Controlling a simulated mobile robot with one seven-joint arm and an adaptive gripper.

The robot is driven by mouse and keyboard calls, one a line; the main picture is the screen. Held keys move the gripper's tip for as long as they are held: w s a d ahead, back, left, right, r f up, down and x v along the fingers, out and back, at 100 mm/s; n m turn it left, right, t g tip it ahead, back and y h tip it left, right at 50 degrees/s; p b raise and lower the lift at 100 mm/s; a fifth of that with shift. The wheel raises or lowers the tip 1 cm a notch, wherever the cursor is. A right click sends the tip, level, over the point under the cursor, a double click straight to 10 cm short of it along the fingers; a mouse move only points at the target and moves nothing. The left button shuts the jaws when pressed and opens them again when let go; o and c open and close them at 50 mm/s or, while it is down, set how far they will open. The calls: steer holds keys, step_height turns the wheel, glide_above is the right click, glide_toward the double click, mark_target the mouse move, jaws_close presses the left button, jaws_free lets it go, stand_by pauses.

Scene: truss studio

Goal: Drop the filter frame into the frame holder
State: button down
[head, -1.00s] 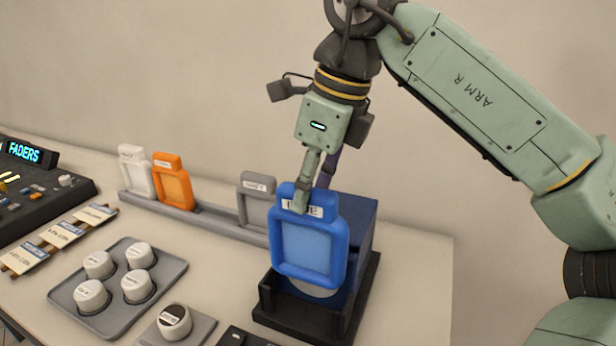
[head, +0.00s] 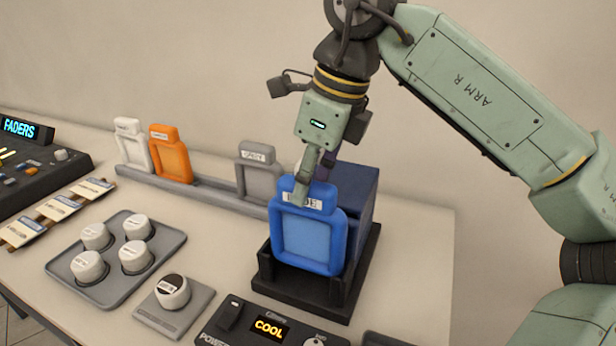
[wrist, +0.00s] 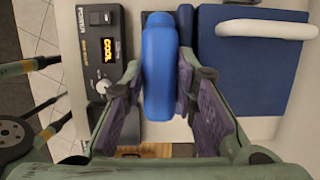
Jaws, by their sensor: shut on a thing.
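The blue filter frame (head: 307,243) stands upright at the black frame holder (head: 313,293), in front of a dark blue box (head: 360,207). Its lower edge is down behind the holder's front edge; I cannot tell if it rests on the bottom. My gripper (head: 303,190) is shut on the frame's labelled top tab from above. In the wrist view the blue frame (wrist: 160,70) shows edge-on between my two fingers (wrist: 160,95).
A grey rack (head: 190,187) at the back holds white, orange (head: 171,157) and grey (head: 258,172) frames. A tray of white knobs (head: 120,258), a single dark-topped knob (head: 172,291) and a power unit reading COOL (head: 268,328) stand nearby.

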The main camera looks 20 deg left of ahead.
mark_target(308, 203)
steer(key=shift+f+b, duration=1.2)
steer(key=shift+f, duration=0.65)
steer(key=c, duration=1.2)
jaws_free()
steer(key=v, duration=1.2)
